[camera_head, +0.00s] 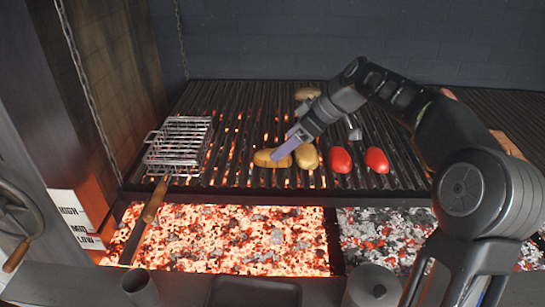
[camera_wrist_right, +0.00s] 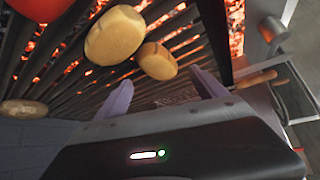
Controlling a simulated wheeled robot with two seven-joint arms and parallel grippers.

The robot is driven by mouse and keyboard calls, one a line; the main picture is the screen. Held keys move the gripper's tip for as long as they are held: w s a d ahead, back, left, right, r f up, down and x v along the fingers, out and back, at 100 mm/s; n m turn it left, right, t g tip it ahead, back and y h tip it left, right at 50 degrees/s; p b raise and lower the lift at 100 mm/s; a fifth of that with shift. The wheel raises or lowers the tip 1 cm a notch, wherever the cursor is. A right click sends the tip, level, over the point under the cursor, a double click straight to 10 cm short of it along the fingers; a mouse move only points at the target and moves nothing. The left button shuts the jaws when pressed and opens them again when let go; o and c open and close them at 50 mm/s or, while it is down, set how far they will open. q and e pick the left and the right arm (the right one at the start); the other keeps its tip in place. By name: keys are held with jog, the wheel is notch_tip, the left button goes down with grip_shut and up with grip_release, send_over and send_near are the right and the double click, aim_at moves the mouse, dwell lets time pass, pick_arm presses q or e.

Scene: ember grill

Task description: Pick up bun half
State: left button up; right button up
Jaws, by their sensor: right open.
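Two tan bun halves lie on the grill bars in the head view: the left one (camera_head: 268,159) and another just right of it (camera_head: 307,158). The right wrist view shows the left bun half (camera_wrist_right: 157,61) and the larger-looking neighbour (camera_wrist_right: 115,35). My right gripper (camera_head: 285,149) is over the left bun half, partly covering it. In the wrist view its lilac fingers (camera_wrist_right: 162,90) are spread and empty, with the left bun half just beyond the tips. I cannot tell whether they touch it. My left gripper is not in view.
Two red tomato-like pieces (camera_head: 340,160) (camera_head: 377,160) lie to the right. A tan piece (camera_head: 307,93) lies farther back. A wire basket (camera_head: 180,140) with a wooden handle (camera_head: 155,200) sits at left. Glowing coals (camera_head: 235,240) burn in front of and below the grate.

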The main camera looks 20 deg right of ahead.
jog(key=shift+w+a+f, duration=0.15)
jog(key=shift+a+f, duration=0.05)
jog(key=shift+f, duration=0.05)
jog(key=p+x, duration=0.1)
jog(key=x, duration=0.2)
jog(key=shift+w+a+f+p, duration=0.1)
jog(key=shift+w+f+p, duration=0.1)
jog(key=shift+p, duration=0.1)
jog(key=shift+w+a+f, duration=0.15)
jog(key=shift+f, duration=0.2)
jog(key=shift+c, duration=0.4)
jog(key=c, duration=1.3)
jog(key=shift+r, duration=0.1)
